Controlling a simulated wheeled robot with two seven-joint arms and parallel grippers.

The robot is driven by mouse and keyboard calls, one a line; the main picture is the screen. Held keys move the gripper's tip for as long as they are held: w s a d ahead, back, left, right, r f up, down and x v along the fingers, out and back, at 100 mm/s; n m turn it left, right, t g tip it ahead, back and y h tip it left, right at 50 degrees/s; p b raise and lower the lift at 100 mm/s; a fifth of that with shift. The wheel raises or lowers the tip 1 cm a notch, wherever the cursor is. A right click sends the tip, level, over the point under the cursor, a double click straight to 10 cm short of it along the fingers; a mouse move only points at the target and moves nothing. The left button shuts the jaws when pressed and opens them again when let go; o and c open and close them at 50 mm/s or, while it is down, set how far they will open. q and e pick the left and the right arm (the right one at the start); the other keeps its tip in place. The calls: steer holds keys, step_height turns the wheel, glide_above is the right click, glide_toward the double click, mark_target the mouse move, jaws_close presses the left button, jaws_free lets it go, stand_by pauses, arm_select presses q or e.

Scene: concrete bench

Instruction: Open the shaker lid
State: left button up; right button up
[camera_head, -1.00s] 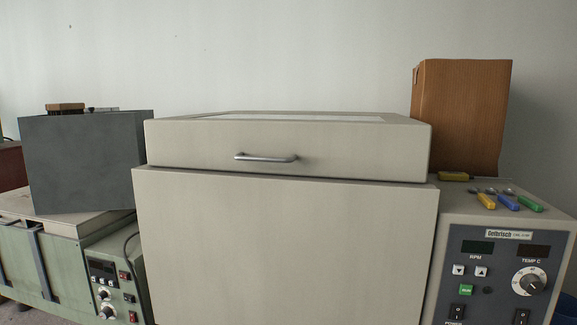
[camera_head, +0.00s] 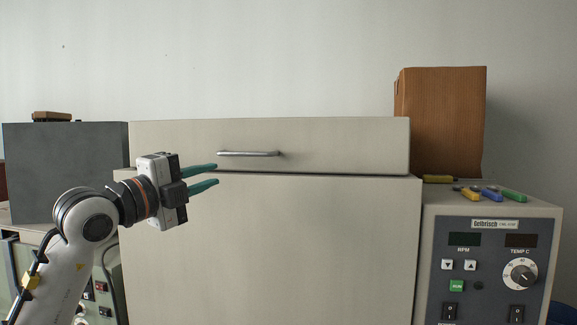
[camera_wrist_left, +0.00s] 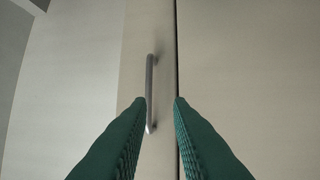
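The shaker lid (camera_head: 330,147) is a beige box-like cover resting closed on the beige shaker body (camera_head: 290,245). A metal bar handle (camera_head: 248,153) is on its front face; it also shows in the left wrist view (camera_wrist_left: 150,92). My left gripper (camera_head: 216,175) is open and empty, its green fingers apart, in front of the shaker's left part, just below and left of the handle. My right gripper is in no view.
The control panel (camera_head: 490,265) with dial and switches is on the right. On its top lie several coloured-handled tools (camera_head: 490,194). A brown box (camera_head: 440,122) stands behind them. A dark grey box (camera_head: 65,165) stands at left. The space before the shaker's front is clear.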

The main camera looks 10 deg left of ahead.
mark_target(244, 154)
arm_select(q)
steer(key=shift+t+y, duration=0.3)
steer(key=p+x, duration=0.1)
steer(key=x, duration=0.2)
steer(key=r+p+x, duration=0.1)
steer(key=p+x, duration=0.1)
steer(key=x, duration=0.2)
steer(key=p+x, duration=0.1)
steer(key=x, duration=0.2)
steer(key=shift+d+r, duration=0.1)
steer(key=shift+r, duration=0.25)
steer(key=shift+w+d+p, duration=0.3)
steer(key=shift+w, duration=0.3)
jaws_close()
